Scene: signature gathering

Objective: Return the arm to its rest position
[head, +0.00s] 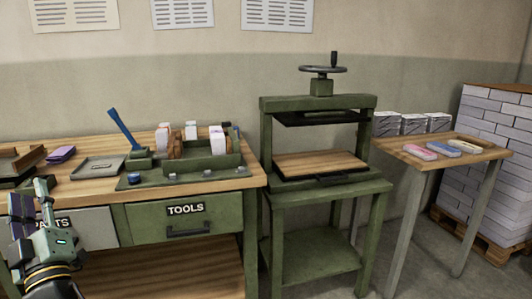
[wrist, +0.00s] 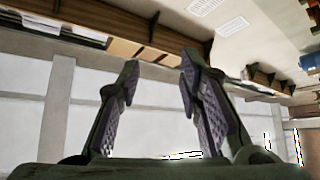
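My arm shows at the lower left of the head view, in front of the workbench, with my gripper (head: 28,190) pointing up near the bench's left drawer. In the wrist view my gripper (wrist: 160,75) has its two fingers spread apart, with nothing between them. Behind the fingers the wrist view shows a tilted view of a pale wall with grey frames and wooden shelving, no object close by.
The workbench (head: 90,187) holds a grey tray (head: 97,167), a blue-handled tool (head: 122,128) and a green caddy (head: 205,160). A green press (head: 320,178) stands right of it, then a side table (head: 415,155) with colored bundles. A loaded pallet stands far right.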

